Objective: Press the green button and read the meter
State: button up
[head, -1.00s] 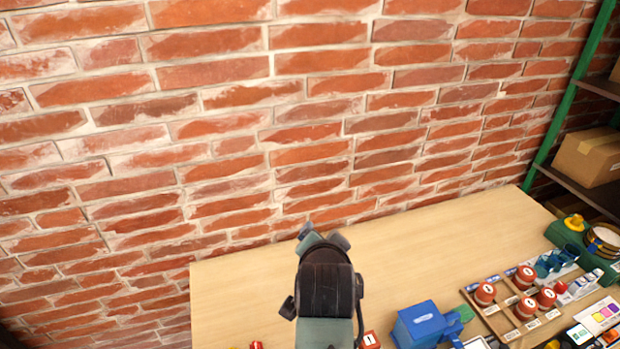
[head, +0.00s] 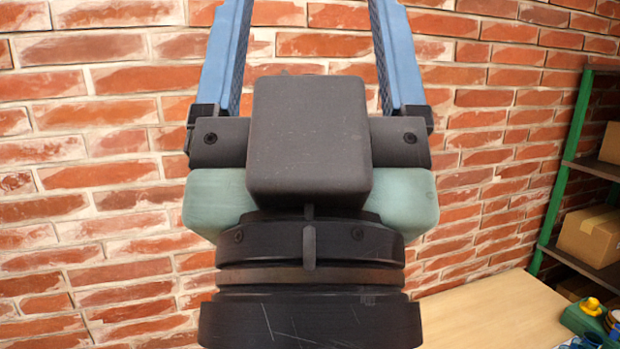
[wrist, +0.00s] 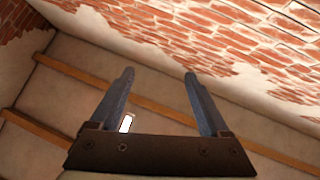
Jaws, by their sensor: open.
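My gripper (head: 308,20) is large in the middle of the head view, raised in front of the brick wall. Its two blue fingers are spread wide apart and run up to the top edge, with nothing visible between them. In the wrist view my gripper (wrist: 159,74) also shows open and empty, pointing towards a pale ceiling and the upper wall. I see neither a green button nor a meter in the current views. My gripper and wrist hide a large part of the wall and the table behind them.
A wooden table (head: 490,310) shows at lower right, its visible part mostly bare. A green item with a yellow top (head: 590,308) sits at its right end. A green-framed shelf (head: 560,180) with cardboard boxes (head: 592,235) stands at right. Wooden beams (wrist: 100,85) cross the ceiling.

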jog(key=shift+w, duration=0.1)
grip_shut()
dwell(1.5)
